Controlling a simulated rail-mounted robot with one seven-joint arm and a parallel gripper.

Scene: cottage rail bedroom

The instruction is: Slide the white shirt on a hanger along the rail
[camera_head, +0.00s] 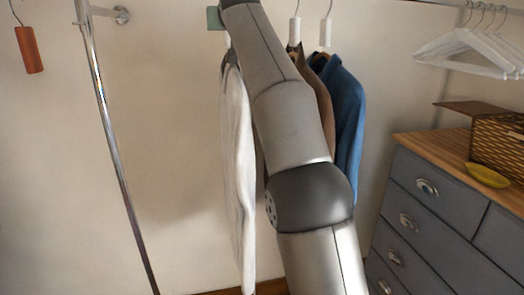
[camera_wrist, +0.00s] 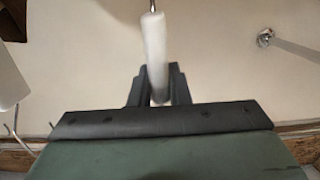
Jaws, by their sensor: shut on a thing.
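The white shirt (camera_head: 237,160) hangs edge-on to the left of my arm in the head view. The top of its hanger is hidden there behind my arm and gripper. In the wrist view, my gripper (camera_wrist: 158,85) is shut on the upright white sleeve (camera_wrist: 154,50) of a hanger, with a metal hook above it. In the head view, only a small green part beside the end of my arm shows, near the top of the shirt. The rail that bears the shirt is above the picture.
A brown jacket (camera_head: 321,90) and a blue jacket (camera_head: 347,110) hang close on the right. A chrome pole (camera_head: 105,110) and a hanging orange-brown cylinder (camera_head: 29,50) are on the left. A grey dresser (camera_head: 420,215) bears a wicker basket (camera_head: 498,145) and yellow dish (camera_head: 487,175). Empty white hangers (camera_head: 465,45) hang above.

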